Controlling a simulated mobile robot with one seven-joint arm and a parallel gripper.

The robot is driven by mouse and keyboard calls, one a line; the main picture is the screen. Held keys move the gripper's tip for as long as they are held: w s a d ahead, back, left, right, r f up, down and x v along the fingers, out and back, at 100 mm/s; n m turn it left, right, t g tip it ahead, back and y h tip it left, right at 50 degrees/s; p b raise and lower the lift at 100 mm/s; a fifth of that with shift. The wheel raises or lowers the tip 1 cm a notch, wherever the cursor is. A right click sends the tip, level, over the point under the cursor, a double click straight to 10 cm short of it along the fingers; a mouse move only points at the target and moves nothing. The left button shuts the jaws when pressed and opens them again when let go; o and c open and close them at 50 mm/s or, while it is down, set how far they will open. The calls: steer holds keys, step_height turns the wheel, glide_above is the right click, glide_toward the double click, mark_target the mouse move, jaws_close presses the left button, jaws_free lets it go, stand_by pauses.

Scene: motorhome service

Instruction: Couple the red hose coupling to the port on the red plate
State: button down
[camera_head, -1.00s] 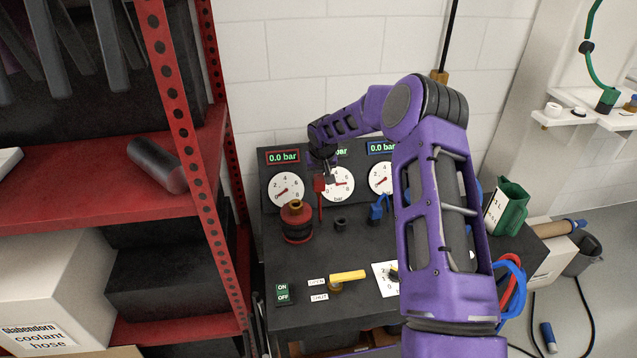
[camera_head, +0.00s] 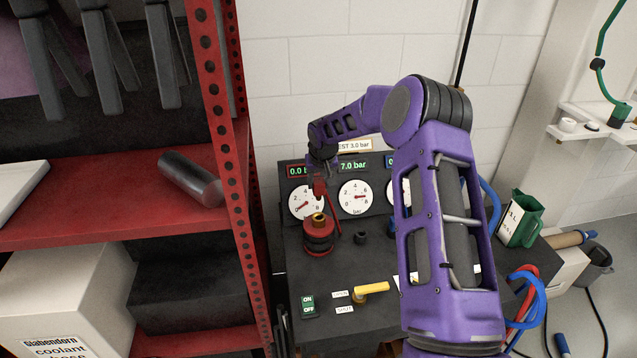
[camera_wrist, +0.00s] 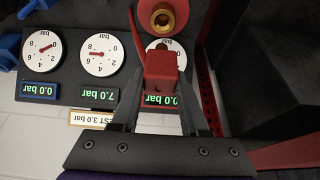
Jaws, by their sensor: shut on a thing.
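My gripper (camera_head: 322,172) is shut on the red hose coupling (camera_head: 319,188), with a thin red hose running from it. In the wrist view the red coupling (camera_wrist: 160,68) sits between my gripper's fingers (camera_wrist: 158,88). The brass port (camera_head: 319,217) stands upright on a round red plate (camera_head: 317,239) on the dark bench. In the head view the coupling appears just above the port, with a small gap. The wrist view shows the port's open brass ring (camera_wrist: 163,18) beyond the coupling, apart from it. The coupling's mouth is hidden.
A gauge panel (camera_head: 330,190) stands close behind the port; its middle display reads 7.0 bar. A black port (camera_head: 361,237) stands to the right. A yellow lever (camera_head: 371,288) and an ON/OFF switch (camera_head: 308,306) are in front. A red shelf post (camera_head: 228,130) rises at left.

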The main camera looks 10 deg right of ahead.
mark_target(319, 194)
steer(key=shift+f, duration=0.1)
steer(key=shift+f+b, duration=2.3)
steer(key=shift+f, duration=0.5)
steer(key=shift+f+b, duration=0.15)
steer(key=shift+b, duration=0.2)
steer(key=shift+f+b, duration=1.45)
steer(key=shift+f, duration=0.45)
steer(key=shift+c, duration=1.7)
jaws_free()
